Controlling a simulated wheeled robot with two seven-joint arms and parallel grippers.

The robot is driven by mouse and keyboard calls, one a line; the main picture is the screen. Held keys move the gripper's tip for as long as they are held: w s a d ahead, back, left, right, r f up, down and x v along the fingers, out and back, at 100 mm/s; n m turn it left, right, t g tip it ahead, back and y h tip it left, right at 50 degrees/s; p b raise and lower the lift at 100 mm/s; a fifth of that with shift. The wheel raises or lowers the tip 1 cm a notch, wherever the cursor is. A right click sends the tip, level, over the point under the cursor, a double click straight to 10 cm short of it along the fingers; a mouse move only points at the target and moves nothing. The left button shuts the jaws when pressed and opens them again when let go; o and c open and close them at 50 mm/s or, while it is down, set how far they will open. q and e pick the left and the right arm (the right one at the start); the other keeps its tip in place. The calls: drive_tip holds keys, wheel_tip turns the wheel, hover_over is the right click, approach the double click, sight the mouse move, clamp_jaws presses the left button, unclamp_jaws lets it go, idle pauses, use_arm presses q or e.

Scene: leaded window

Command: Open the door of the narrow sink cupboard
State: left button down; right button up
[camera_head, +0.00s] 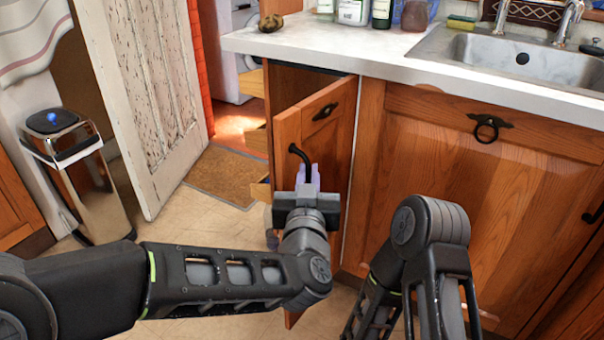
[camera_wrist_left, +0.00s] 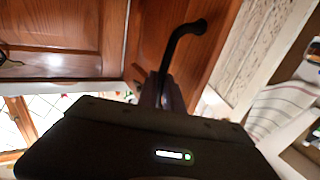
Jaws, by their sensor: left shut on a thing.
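The narrow sink cupboard door (camera_head: 330,140) is wooden and stands partly open, swung out from the cabinet under the counter's left end. Its black curved handle (camera_head: 301,158) is on the door's left side, and it also shows in the left wrist view (camera_wrist_left: 186,32). My left gripper (camera_head: 308,178) is at the handle's lower part, shut on it. The gripper body hides the lower end of the handle. In the left wrist view the fingers (camera_wrist_left: 162,92) close around the handle's lower part. My right arm shows in the head view, but its gripper does not.
The wide cupboard door (camera_head: 450,180) with a ring pull is shut, right of the narrow one. A steel sink (camera_head: 510,60) is set in the white counter (camera_head: 300,42). A metal bin (camera_head: 80,170) and a peeling white door (camera_head: 150,90) stand left.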

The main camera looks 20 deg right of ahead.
use_arm(q)
drive_tip(key=shift+d+r, duration=0.1)
drive_tip(key=shift+r, duration=0.1)
drive_tip(key=c, duration=1.5)
unclamp_jaws()
drive_tip(key=shift+w+f, duration=0.1)
drive_tip(key=shift+f, duration=0.05)
drive_tip(key=shift+s+a, duration=0.2)
drive_tip(key=shift+s, duration=0.4)
drive_tip(key=p+v, duration=0.1)
drive_tip(key=v, duration=0.5)
drive_tip(key=shift+s+p, duration=0.3)
drive_tip(key=shift+p, duration=0.05)
drive_tip(key=shift+a, duration=0.1)
